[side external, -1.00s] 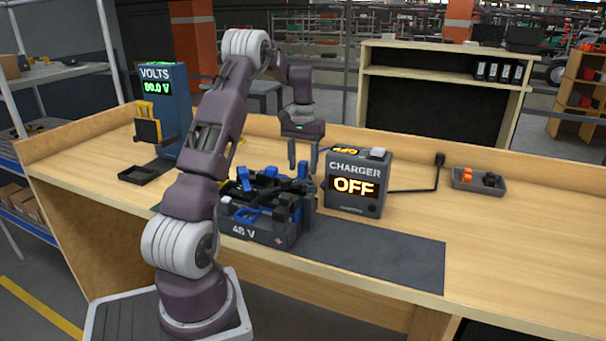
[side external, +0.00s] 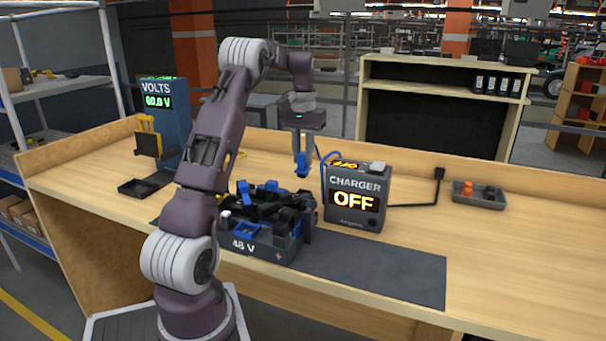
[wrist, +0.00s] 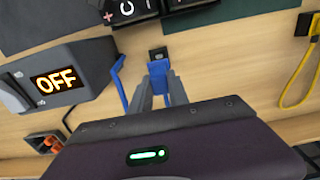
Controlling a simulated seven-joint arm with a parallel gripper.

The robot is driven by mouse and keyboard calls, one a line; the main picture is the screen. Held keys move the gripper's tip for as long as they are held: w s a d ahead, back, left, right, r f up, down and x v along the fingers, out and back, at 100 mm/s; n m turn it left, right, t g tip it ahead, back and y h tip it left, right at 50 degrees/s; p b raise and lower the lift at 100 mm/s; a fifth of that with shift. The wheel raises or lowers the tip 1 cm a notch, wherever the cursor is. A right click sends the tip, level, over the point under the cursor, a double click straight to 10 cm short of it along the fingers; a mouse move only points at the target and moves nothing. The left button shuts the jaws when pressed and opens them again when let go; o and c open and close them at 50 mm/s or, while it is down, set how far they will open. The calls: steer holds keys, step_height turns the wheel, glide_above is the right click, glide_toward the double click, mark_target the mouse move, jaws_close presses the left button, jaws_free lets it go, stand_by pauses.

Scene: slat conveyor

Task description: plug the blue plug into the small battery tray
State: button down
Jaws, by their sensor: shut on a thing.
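My gripper (side external: 301,160) is shut on the blue plug (side external: 302,170), held in the air behind the battery tray and left of the charger. In the wrist view the plug (wrist: 158,70) sits between the fingertips, with a small dark piece just beyond its tip; I cannot tell whether that is part of it. A blue cable (side external: 328,160) runs between plug and charger. The only battery tray (side external: 262,246) in view is grey, marked 48 V, with black and blue parts inside. It shows partly at the top of the wrist view (wrist: 135,12), apart from the plug. Its socket cannot be made out.
The charger (side external: 355,215) reads OFF. A dark mat (side external: 385,262) lies under the battery tray, bare to the right. A blue VOLTS meter (side external: 166,125) stands at the left behind a black tray (side external: 138,188). A grey bin (side external: 480,195) holds orange and black pieces at the right.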

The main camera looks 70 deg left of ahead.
mark_target(302, 153)
steer(key=shift+r, duration=3.7)
steer(key=m, duration=1.8)
steer(key=shift+s, duration=0.1)
